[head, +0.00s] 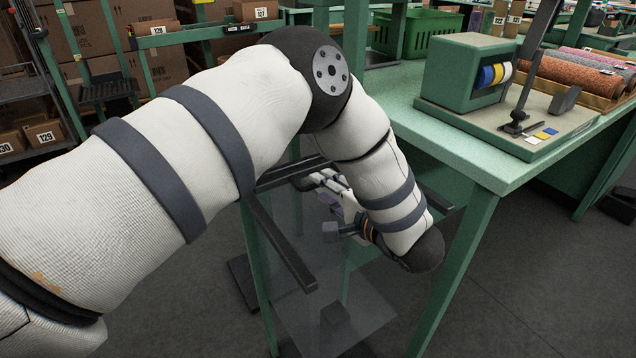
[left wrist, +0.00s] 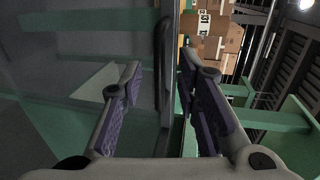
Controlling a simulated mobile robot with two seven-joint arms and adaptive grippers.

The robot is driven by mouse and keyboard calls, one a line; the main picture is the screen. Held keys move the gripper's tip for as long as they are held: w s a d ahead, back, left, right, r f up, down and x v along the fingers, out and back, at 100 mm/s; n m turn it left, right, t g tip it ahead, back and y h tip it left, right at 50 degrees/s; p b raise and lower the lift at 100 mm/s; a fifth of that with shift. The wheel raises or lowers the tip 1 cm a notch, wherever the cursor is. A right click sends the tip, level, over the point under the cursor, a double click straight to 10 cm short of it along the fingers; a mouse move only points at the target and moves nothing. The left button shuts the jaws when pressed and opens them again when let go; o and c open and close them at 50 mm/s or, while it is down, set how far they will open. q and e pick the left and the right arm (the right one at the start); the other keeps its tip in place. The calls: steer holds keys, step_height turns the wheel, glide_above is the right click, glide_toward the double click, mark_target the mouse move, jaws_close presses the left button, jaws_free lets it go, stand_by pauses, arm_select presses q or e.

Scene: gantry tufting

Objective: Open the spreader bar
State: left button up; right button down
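My left gripper (head: 332,205) is low beside the green table's left end, below my bent left arm. In the left wrist view my left gripper (left wrist: 160,82) is open, its purple-padded fingers apart. A dark upright bar (left wrist: 163,55) and the edge of a see-through panel (left wrist: 90,55) show between and beyond the fingers; contact cannot be told. In the head view a dark straight bar (head: 280,243) runs along the top of a see-through panel (head: 315,300). I cannot tell which bar is the spreader bar. My right gripper is not in view.
The green table (head: 480,160) stands at the right, with a green machine (head: 465,70) and rolls of carpet (head: 575,75) on it. A green crate (head: 418,33) stands behind. Shelves with cardboard boxes (head: 90,40) line the back left. Grey floor is open at the lower right.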

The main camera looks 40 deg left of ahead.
arm_select(q)
steer(key=x, duration=0.3)
steer(key=shift+w+a, duration=0.1)
steer(key=shift+a, duration=0.05)
steer(key=shift+c, duration=0.4)
jaws_close()
